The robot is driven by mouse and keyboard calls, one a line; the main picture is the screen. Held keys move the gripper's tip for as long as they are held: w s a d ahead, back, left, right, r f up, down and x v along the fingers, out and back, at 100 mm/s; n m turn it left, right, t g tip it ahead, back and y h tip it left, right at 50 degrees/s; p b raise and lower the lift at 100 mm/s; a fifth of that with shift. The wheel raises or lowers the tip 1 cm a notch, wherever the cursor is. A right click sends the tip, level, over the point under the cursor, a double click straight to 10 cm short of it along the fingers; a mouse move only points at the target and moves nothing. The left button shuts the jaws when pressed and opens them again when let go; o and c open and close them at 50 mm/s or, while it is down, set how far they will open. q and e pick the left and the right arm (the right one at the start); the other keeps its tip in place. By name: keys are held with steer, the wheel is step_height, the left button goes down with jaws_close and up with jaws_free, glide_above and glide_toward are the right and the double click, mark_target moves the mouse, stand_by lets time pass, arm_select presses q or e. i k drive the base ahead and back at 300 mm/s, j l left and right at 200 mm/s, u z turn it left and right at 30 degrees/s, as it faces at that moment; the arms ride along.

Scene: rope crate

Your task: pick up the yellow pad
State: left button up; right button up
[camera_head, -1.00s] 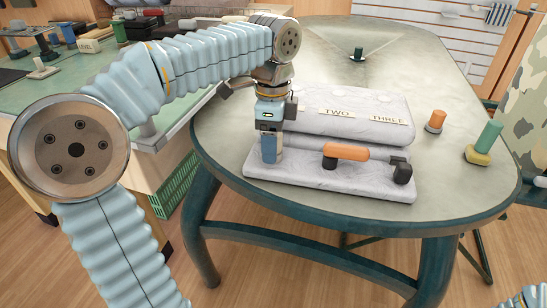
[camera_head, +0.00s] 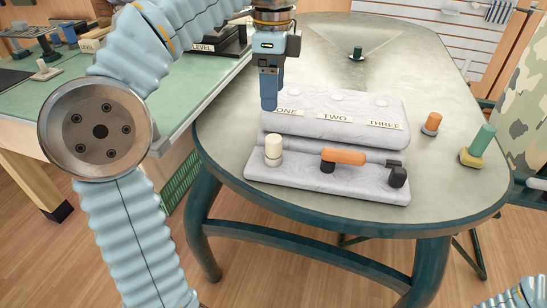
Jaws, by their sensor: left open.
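A yellow pad (camera_head: 470,158) lies at the right side of the round table (camera_head: 225,150). A green cylinder (camera_head: 482,140) stands on or against it, leaning a little; I cannot tell whether the two are joined. My left gripper (camera_head: 270,105) is open and empty, pointing down in front of the left end of the grey stepped block, far to the left of the yellow pad. A cream peg (camera_head: 273,148) stands on the block's lower step (camera_head: 300,180), below the gripper and apart from it. My right gripper is out of view.
The grey block's upper step (camera_head: 345,105) bears labels ONE, TWO and THREE. An orange-handled tool (camera_head: 345,156) lies on the lower step. An orange cylinder (camera_head: 432,123) stands between block and pad. A small dark green piece (camera_head: 356,54) stands at the back. The table's right front is clear.

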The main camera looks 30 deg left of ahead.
mark_target(473, 156)
steer(key=k, duration=1)
